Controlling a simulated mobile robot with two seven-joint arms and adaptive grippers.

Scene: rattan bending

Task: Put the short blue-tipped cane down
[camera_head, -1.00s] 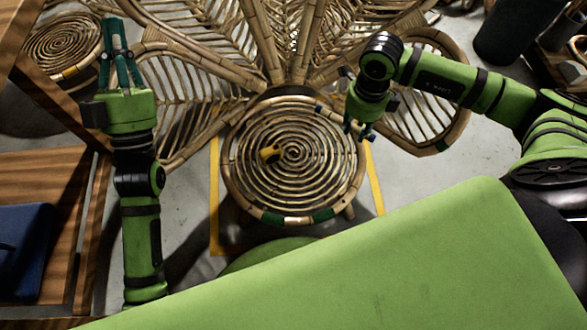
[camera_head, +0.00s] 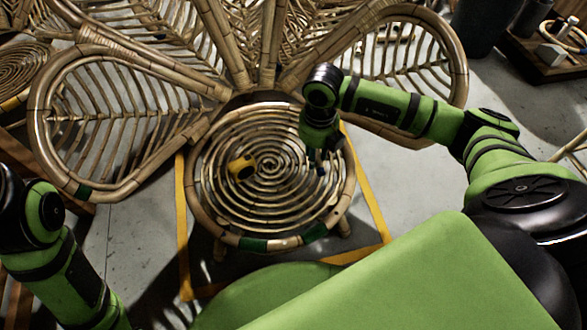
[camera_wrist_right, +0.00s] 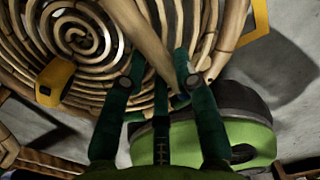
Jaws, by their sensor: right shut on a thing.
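My right gripper (camera_head: 316,164) is over the right part of the round spiral rattan seat (camera_head: 250,242). In the right wrist view its green fingers (camera_wrist_right: 158,88) are shut on a tan cane (camera_wrist_right: 143,36), which runs up between them over the seat. A small dark blue end (camera_wrist_right: 180,101) shows at the fingers; in the head view the cane is mostly hidden by the hand. I cannot tell whether the cane touches the seat. My left arm shows at the lower left, but its gripper is outside the frame.
A yellow tool (camera_head: 241,167) lies on the seat left of my right gripper; it also shows in the right wrist view (camera_wrist_right: 55,82). Leaf-shaped rattan panels (camera_head: 118,120) fan out behind the seat. Yellow floor tape (camera_head: 183,225) frames it. A wooden stand (camera_head: 545,55) is at the far right.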

